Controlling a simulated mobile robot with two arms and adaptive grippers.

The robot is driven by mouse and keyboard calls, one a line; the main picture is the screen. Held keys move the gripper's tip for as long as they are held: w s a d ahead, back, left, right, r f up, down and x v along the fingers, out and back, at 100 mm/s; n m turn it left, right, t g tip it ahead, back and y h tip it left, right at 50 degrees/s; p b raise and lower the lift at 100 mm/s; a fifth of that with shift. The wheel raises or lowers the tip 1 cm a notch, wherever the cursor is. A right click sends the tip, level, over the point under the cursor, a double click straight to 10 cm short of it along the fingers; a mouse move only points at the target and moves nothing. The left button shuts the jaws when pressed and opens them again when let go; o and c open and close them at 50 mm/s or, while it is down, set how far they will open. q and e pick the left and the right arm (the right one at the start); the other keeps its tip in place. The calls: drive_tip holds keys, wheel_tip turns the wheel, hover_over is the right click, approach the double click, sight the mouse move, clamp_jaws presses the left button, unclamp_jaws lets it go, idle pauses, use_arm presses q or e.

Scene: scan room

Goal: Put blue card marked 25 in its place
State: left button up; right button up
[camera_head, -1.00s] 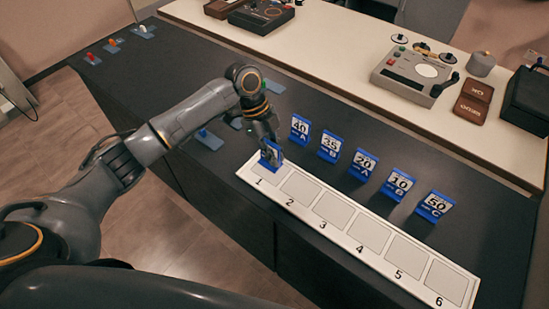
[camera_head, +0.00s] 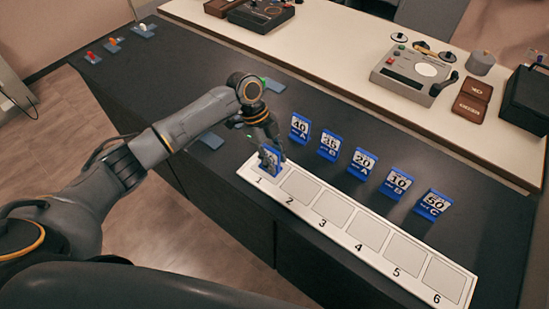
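A blue card (camera_head: 271,162) with a pale label stands on slot 1 at the left end of the white numbered strip (camera_head: 356,258). Its number is too small and partly covered to read. My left gripper (camera_head: 268,149) is just above and around the card's top, with its fingers looking spread apart. Whether a finger still touches the card cannot be told. Slots 2 to 6 of the strip are empty. My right gripper is not in view.
Behind the strip stand several blue cards, marked 40 (camera_head: 300,128), 35 (camera_head: 329,145), 20 (camera_head: 362,163), 10 (camera_head: 396,184) and 50 (camera_head: 433,204). A grey device (camera_head: 413,72) and brown blocks (camera_head: 472,101) sit on the pale counter. Small blue holders stand at the far left.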

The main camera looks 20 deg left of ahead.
use_arm(q)
drive_tip(key=b+v, duration=0.2)
drive_tip(key=v, duration=0.8)
drive_tip(key=shift+a+r, duration=0.15)
drive_tip(key=shift+r, duration=0.2)
drive_tip(key=shift+a+r, duration=0.2)
drive_tip(key=shift+r, duration=0.4)
drive_tip(key=shift+f, duration=0.1)
